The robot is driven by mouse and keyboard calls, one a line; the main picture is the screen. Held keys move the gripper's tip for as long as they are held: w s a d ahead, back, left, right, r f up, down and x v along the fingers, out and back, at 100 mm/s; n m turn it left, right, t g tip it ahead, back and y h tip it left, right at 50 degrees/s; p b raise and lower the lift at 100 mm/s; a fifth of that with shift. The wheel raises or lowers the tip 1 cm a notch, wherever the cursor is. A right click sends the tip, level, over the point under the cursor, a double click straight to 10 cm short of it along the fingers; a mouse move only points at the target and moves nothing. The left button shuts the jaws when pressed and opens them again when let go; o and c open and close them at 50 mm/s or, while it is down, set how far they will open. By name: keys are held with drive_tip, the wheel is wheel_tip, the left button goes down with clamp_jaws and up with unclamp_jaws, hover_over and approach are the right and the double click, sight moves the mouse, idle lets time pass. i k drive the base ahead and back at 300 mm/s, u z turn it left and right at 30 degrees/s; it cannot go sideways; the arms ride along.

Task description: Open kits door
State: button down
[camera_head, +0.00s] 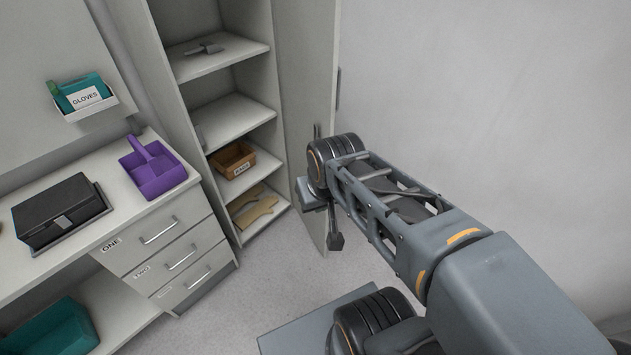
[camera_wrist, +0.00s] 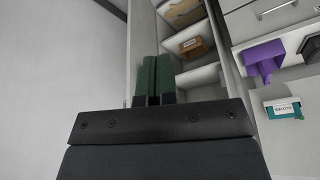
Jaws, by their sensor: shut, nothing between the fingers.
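A tall grey cabinet (camera_head: 222,107) with shelves stands open in the head view. My gripper (camera_head: 335,241) is at the door's lower part in the head view, partly hidden by my own wrist. In the wrist view my gripper's green fingers (camera_wrist: 154,76) are together with nothing between them, in front of the open cabinet. I cannot tell whether they touch the door.
The cabinet shelves hold a brown bin (camera_head: 232,160) and a grey tool (camera_head: 204,49). To the left, a counter with drawers (camera_head: 168,250) carries a purple scoop (camera_head: 152,168) and a black box (camera_head: 58,211). A glove box (camera_head: 82,97) hangs above. Bare wall lies right.

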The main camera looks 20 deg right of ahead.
sight(308, 32)
drive_tip(key=u, duration=0.55)
drive_tip(key=i, duration=0.85)
drive_tip(key=z, duration=0.25)
